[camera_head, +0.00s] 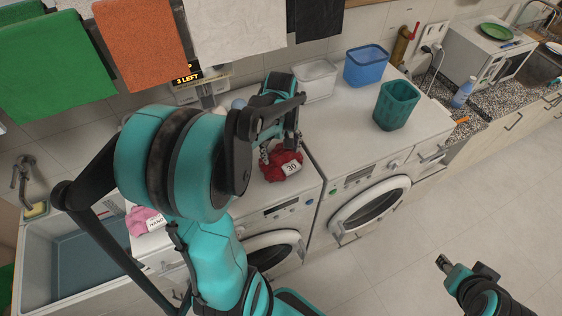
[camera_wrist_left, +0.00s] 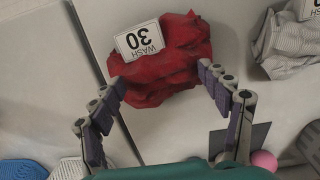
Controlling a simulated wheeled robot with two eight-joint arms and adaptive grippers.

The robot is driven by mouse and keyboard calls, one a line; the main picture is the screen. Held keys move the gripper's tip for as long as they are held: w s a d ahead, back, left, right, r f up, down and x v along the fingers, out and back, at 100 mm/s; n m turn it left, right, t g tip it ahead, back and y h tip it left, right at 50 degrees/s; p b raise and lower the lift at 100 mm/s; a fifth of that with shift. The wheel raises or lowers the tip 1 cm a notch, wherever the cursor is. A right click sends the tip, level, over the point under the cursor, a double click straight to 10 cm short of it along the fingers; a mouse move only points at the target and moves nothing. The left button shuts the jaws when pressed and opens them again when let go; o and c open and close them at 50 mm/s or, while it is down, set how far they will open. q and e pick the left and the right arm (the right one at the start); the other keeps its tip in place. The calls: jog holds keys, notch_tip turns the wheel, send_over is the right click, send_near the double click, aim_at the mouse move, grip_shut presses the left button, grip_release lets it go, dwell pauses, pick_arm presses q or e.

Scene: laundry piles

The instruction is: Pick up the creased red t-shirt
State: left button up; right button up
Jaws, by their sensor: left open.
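The creased red t-shirt (camera_head: 281,165) lies crumpled on top of a white washing machine, with a white tag reading 30. In the left wrist view the red t-shirt (camera_wrist_left: 172,62) shows a tag reading WASH 30. My left gripper (camera_head: 281,148) is over the t-shirt, partly hiding it. In the left wrist view my left gripper (camera_wrist_left: 162,82) is open, with one finger at each side of the shirt's near part. Whether the fingers touch the cloth is unclear. My right gripper (camera_head: 441,262) is at the lower right over the floor, away from the shirt; its opening is unclear.
A grey striped cloth (camera_wrist_left: 290,38) and a pink ball (camera_wrist_left: 264,160) lie near the left gripper. A white basket (camera_head: 315,80), blue basket (camera_head: 366,66) and teal basket (camera_head: 396,105) stand behind and right. A pink cloth (camera_head: 145,221) lies left, by the sink (camera_head: 30,246).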

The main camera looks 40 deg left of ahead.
pick_arm(q)
grip_shut()
jog(key=shift+r, duration=0.1)
